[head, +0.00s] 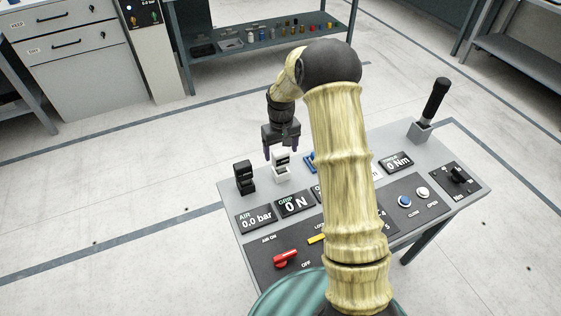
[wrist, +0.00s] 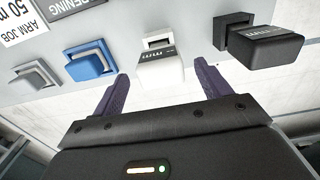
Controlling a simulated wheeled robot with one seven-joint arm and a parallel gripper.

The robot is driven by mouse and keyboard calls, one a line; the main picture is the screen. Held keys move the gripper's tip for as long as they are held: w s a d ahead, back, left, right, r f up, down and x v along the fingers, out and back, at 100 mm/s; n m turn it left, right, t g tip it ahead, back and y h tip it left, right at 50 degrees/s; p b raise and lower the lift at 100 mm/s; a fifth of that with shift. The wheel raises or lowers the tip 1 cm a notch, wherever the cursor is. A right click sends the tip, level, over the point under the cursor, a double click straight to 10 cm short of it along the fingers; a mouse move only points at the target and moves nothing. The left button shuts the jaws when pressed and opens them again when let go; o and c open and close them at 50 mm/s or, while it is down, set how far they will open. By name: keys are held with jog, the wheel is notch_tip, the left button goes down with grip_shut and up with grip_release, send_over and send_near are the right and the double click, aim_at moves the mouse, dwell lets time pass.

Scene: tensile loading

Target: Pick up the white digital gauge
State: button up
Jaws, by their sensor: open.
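The white digital gauge (head: 281,164) stands near the back edge of the console, upright, with a dark display on top. In the wrist view the white gauge (wrist: 160,68) is between and just beyond the fingertips. My gripper (head: 281,150) is above it, jaws apart. In the wrist view my gripper (wrist: 160,75) shows two purple fingers, one on each side of the gauge with gaps visible. I cannot tell the exact height between fingers and gauge.
A black gauge (head: 244,177) stands left of the white one in the head view; the wrist view shows this black gauge (wrist: 258,45) close to one finger. A blue gauge (wrist: 90,60) and a grey gauge (wrist: 34,75) stand on the other side. A black lever (head: 434,98) rises at the console's right.

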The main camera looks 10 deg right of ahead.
notch_tip(320, 180, down, 3)
jog(key=shift+f, duration=0.2)
dwell(0.4)
jog(key=c, duration=1.2)
jog(key=shift+o, duration=0.2)
jog(key=shift+a, duration=0.1)
jog(key=shift+r, duration=0.15)
notch_tip(320, 180, up, 10)
jog(key=shift+f+b, duration=0.1)
jog(key=shift+b, duration=0.2)
